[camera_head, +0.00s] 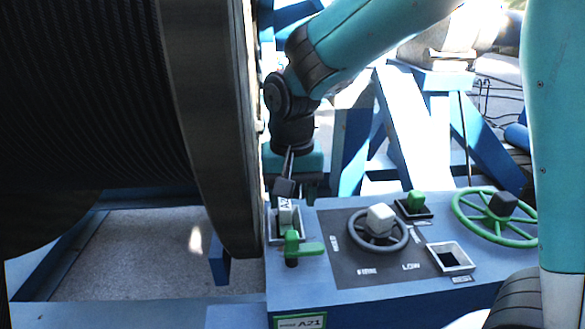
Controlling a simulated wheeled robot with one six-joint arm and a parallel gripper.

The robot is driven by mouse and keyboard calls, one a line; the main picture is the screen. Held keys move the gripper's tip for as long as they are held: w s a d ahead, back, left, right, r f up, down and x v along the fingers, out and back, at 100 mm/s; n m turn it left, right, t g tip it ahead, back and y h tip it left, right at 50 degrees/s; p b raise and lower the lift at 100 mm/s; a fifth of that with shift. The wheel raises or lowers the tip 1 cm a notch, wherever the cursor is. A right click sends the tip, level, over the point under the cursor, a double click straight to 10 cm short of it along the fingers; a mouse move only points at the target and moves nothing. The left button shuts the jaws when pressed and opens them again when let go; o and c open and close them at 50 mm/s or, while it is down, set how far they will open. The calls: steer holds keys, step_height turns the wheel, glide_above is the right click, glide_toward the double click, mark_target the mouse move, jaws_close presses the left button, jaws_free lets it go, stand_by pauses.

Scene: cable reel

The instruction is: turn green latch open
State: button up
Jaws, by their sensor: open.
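The green latch (305,248) is on the blue control panel's left part, near its front. Its green handle points to the right from a short upright post with a dark base. Directly behind it, a pale block (285,214) marked with letters stands in a square frame. My gripper (298,190) is open and reaches down from above, just behind and above this block. A dark finger is close to the block's top; the other finger is partly hidden behind. I cannot tell whether the finger touches the block. The gripper is apart from the green latch.
The large cable reel (205,120) stands close on the left.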

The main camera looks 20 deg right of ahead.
step_height(320, 180, up, 7)
steer(key=shift+b, duration=0.4)
